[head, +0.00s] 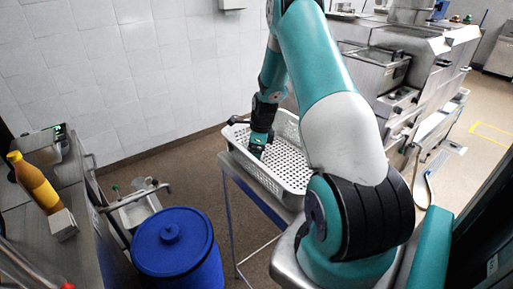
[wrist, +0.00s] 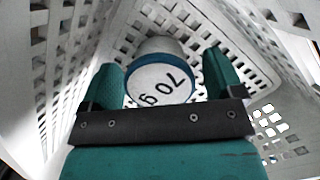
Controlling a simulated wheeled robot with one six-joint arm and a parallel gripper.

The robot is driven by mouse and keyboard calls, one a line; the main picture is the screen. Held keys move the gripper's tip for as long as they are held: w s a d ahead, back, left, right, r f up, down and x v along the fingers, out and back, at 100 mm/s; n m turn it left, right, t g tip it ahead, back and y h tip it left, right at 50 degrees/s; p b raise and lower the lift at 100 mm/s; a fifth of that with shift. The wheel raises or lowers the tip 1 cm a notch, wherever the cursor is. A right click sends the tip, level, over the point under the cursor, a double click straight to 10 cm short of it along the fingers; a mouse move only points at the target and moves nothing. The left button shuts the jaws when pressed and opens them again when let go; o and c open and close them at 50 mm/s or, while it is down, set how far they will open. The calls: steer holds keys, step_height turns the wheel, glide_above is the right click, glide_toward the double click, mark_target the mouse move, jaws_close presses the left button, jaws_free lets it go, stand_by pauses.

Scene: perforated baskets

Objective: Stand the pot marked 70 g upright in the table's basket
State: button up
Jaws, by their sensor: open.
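The pot (wrist: 161,88) has a white lid marked 70 g, a blue rim and a pale body. In the wrist view its lid faces the camera, with the lettering upside down. It is inside the white perforated basket (head: 289,194), close to the basket walls (wrist: 62,60). My gripper (wrist: 161,60) is open, its two teal fingers on either side of the pot. I cannot tell whether they touch it. The pot's base is hidden, so its exact tilt is unclear. In the head view my gripper (head: 258,149) reaches into the basket's left end, and the pot is hidden.
The basket stands on a metal table (head: 235,172) by the tiled wall. A blue barrel (head: 175,245) is in front on the left. A counter with a yellow-brown bottle (head: 35,183) is at far left. Steel kitchen equipment (head: 405,55) stands behind on the right.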

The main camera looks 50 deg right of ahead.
steer(key=r+b, duration=0.1)
steer(key=r, duration=0.2)
steer(key=s+r+b, duration=0.1)
steer(key=r, duration=0.3)
steer(key=d+r+b, duration=0.1)
steer(key=r+b, duration=0.1)
steer(key=r, duration=0.2)
steer(key=shift+s, duration=0.15)
steer(key=s+a+r+n+y, duration=0.1)
steer(key=a+r+n, duration=0.3)
steer(key=a+n, duration=0.6)
steer(key=a+r+n, duration=0.5)
steer(key=a+n, duration=0.1)
steer(key=a, duration=0.8)
steer(key=s+a+r+n+g+y, duration=0.1)
steer(key=s+a+r+n+y, duration=0.1)
steer(key=s+a+n, duration=1.6)
steer(key=s+n, duration=0.1)
steer(key=n, duration=0.1)
steer(key=shift+a+r+n+g, duration=0.15)
steer(key=shift+r+n+g, duration=0.15)
steer(key=shift+n, duration=0.1)
